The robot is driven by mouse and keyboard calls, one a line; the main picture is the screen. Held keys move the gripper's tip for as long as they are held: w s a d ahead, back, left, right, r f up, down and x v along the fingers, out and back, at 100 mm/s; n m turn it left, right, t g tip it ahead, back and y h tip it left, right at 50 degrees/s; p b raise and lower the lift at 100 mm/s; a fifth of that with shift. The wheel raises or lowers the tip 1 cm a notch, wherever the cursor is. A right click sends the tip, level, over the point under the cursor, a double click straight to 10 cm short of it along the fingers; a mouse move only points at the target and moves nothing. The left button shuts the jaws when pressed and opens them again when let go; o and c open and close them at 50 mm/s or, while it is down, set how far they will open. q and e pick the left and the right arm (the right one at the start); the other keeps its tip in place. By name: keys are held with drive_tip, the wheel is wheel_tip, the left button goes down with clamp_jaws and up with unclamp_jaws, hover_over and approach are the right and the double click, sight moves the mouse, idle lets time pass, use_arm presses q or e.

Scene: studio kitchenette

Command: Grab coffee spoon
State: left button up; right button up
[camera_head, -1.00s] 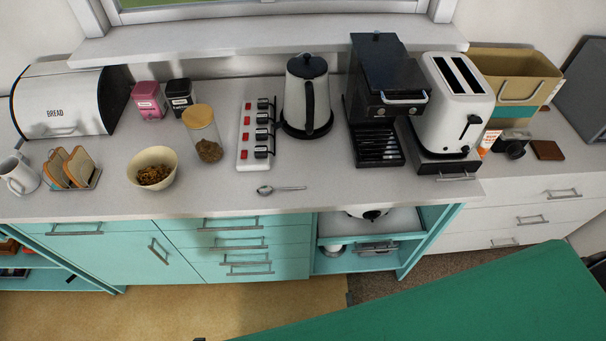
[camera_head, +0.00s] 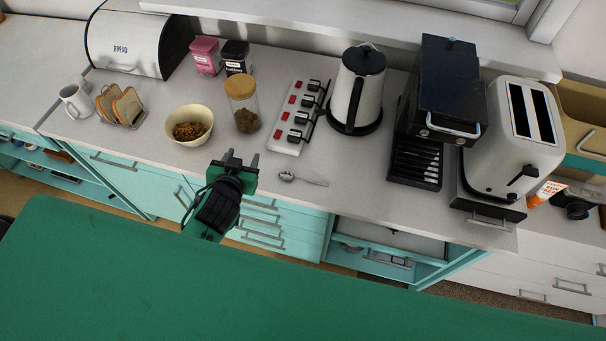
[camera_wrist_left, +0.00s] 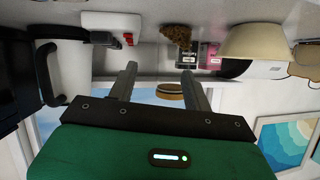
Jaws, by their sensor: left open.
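The coffee spoon (camera_head: 302,179) is a small metal spoon lying flat on the grey-white counter near its front edge, bowl to the left and handle to the right. My left gripper (camera_head: 240,160) is in front of the counter edge, to the left of the spoon in the head view, apart from it. It is open and empty; its two fingers (camera_wrist_left: 157,85) also show apart in the left wrist view. The spoon cannot be made out in the left wrist view. My right gripper is not in view.
Behind the spoon stand a switch strip (camera_head: 300,118), a kettle (camera_head: 357,90) and a glass jar (camera_head: 243,104). A bowl (camera_head: 189,125) is to the left. A coffee machine (camera_head: 436,110) and toaster (camera_head: 513,140) are to the right. The counter around the spoon is clear.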

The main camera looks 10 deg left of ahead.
use_arm(q)
drive_tip(key=w+d+r+m+t+h, duration=0.2)
drive_tip(key=w+d+r+t+h, duration=0.1)
drive_tip(key=r, duration=0.4)
drive_tip(key=w+d+r+m+t+h, duration=0.2)
drive_tip(key=w+d+r+t+h, duration=0.15)
drive_tip(key=r, duration=0.45)
drive_tip(key=s+d+r+m+g+h, duration=0.4)
drive_tip(key=d+m+g+h, duration=0.35)
drive_tip(key=m+h, duration=0.4)
drive_tip(key=g+y, duration=1.1)
drive_tip(key=y, duration=0.1)
approach(288, 177)
drive_tip(key=f+m+p, duration=0.1)
drive_tip(key=p, duration=0.2)
drive_tip(key=shift+s+d+f, duration=0.15)
drive_tip(key=shift+s+f, duration=0.05)
drive_tip(key=shift+f, duration=0.05)
drive_tip(key=shift+w+d+f+p, duration=0.1)
drive_tip(key=shift+d+f+p, duration=0.2)
drive_tip(key=shift+p, duration=0.2)
drive_tip(key=p+x, duration=0.2)
drive_tip(key=x, duration=0.1)
drive_tip(key=shift+w+f, duration=0.1)
drive_tip(key=shift+w, duration=0.1)
drive_tip(key=shift+w+d+f, duration=0.1)
drive_tip(key=shift+d+f, duration=0.1)
drive_tip(key=shift+f, duration=0.45)
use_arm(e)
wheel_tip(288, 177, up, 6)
